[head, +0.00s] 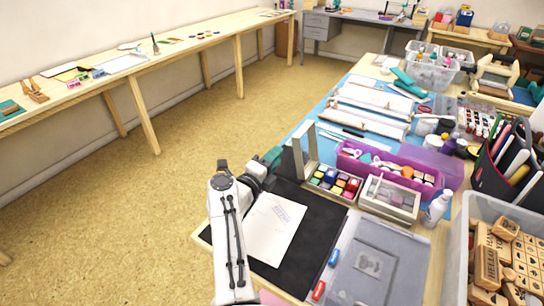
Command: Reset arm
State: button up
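My white arm reaches up from the bottom of the head view, over the left edge of the near table. My gripper (262,169) is dark and sits at the arm's far end, left of an open box of coloured inkpads (334,183). The box's lid (298,158) stands upright just right of my gripper. A teal shape shows beside the gripper; I cannot tell what it belongs to. The fingertips are too small and hidden to show whether they are open or shut, or whether they hold anything.
A white sheet with a faint stamp print (273,230) lies on a black mat (318,222). A purple tray (441,183), a white bottle (437,208) and a bin of wooden stamps (462,251) crowd the right. Open floor (190,150) lies to the left.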

jog(key=shift+s+a, duration=0.25)
jog(key=shift+s, duration=0.15)
